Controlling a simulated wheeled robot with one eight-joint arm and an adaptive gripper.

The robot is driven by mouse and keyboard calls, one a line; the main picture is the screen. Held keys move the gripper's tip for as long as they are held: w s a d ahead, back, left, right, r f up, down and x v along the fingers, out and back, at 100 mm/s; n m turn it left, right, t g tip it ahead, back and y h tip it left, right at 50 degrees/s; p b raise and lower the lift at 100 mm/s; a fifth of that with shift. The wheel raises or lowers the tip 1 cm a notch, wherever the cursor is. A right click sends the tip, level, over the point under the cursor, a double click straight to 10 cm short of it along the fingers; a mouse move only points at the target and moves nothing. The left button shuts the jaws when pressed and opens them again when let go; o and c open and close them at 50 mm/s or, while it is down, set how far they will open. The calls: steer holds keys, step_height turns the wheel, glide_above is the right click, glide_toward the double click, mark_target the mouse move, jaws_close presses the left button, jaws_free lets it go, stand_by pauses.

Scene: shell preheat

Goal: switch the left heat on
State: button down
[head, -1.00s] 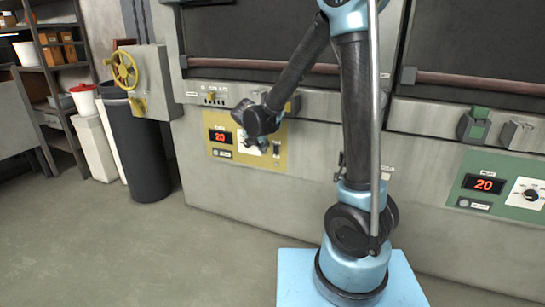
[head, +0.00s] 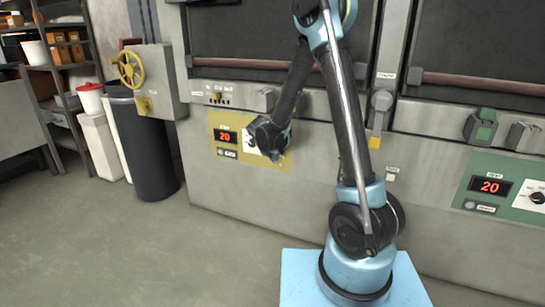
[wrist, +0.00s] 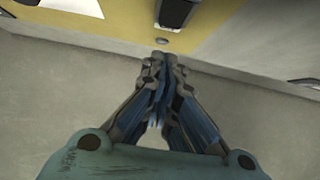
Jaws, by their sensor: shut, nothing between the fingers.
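The left heat panel (head: 218,121) is yellow, on the left unit's front, with a red display reading 20 (head: 225,138), a white dial plate (head: 249,138) and a small button (head: 227,153). A black switch (wrist: 176,12) shows at the top of the wrist view on the yellow panel, with a small round lamp (wrist: 162,41) below it. I cannot tell the switch's position. My gripper (wrist: 163,62) is shut and empty, its tips just below the lamp in the picture. In the head view my wrist hides the switch and the fingers.
A green panel (head: 462,184) with its own 20 display and dial is on the right unit. A row of small controls (head: 220,98) sits above the yellow panel. A yellow handwheel (head: 129,69) and a black bin (head: 143,150) stand left. The floor in front is clear.

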steer(key=shift+w+d+f, duration=0.1)
steer(key=shift+w+d, duration=0.2)
steer(key=shift+w, duration=0.45)
steer(key=shift+w+d+f, duration=0.1)
steer(key=shift+w+d, duration=0.2)
steer(key=shift+w, duration=0.45)
steer(key=shift+w+d+f, duration=0.15)
steer(key=shift+w+f, duration=0.3)
steer(key=shift+w, duration=0.05)
